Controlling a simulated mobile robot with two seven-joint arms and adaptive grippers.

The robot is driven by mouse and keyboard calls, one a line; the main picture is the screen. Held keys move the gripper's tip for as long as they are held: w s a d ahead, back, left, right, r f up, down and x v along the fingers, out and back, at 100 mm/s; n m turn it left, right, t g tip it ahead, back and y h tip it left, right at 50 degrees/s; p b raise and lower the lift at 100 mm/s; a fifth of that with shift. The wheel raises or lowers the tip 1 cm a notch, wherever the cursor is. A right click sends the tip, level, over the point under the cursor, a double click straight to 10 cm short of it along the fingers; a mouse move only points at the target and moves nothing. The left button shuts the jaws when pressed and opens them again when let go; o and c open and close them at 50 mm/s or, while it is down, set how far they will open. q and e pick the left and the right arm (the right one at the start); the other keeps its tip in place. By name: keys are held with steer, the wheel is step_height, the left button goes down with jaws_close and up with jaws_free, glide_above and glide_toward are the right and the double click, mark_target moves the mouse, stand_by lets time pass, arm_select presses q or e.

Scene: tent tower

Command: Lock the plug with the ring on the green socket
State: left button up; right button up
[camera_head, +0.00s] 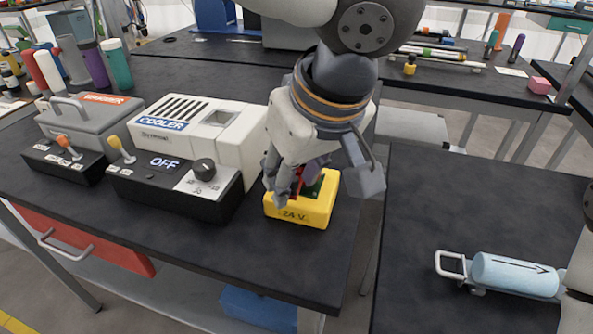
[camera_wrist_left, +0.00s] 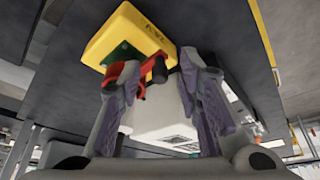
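The yellow box (camera_head: 300,211), marked 24 V, stands near the table's front right corner; it also shows in the left wrist view (camera_wrist_left: 112,28). The green socket (camera_wrist_left: 122,55) is on it, partly hidden in the head view by my left gripper (camera_head: 292,180). A red ring-like part (camera_wrist_left: 122,76) with a dark plug (camera_wrist_left: 157,69) sits at the socket. The ring's exact turn is unclear. My left gripper (camera_wrist_left: 162,98) is over the box with its fingers apart, the red part near one finger; I see no clear grip. My right gripper is not visible.
The white cooler (camera_head: 190,135) with a dark OFF control box (camera_head: 175,185) stands just left of the yellow box. A gap separates the right table, where a light blue cylinder (camera_head: 514,274) with a handle lies.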

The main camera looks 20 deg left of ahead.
arm_select(q)
jaws_close()
steer(key=shift+d, duration=0.1)
steer(key=w+d+n+g, duration=0.5)
steer(key=w+n+g, duration=0.1)
steer(key=n, duration=1.1)
steer(key=shift+w+d+b, duration=0.35)
steer(key=shift+w+d, duration=0.05)
steer(key=shift+n, duration=0.3)
jaws_free()
stand_by(0.4)
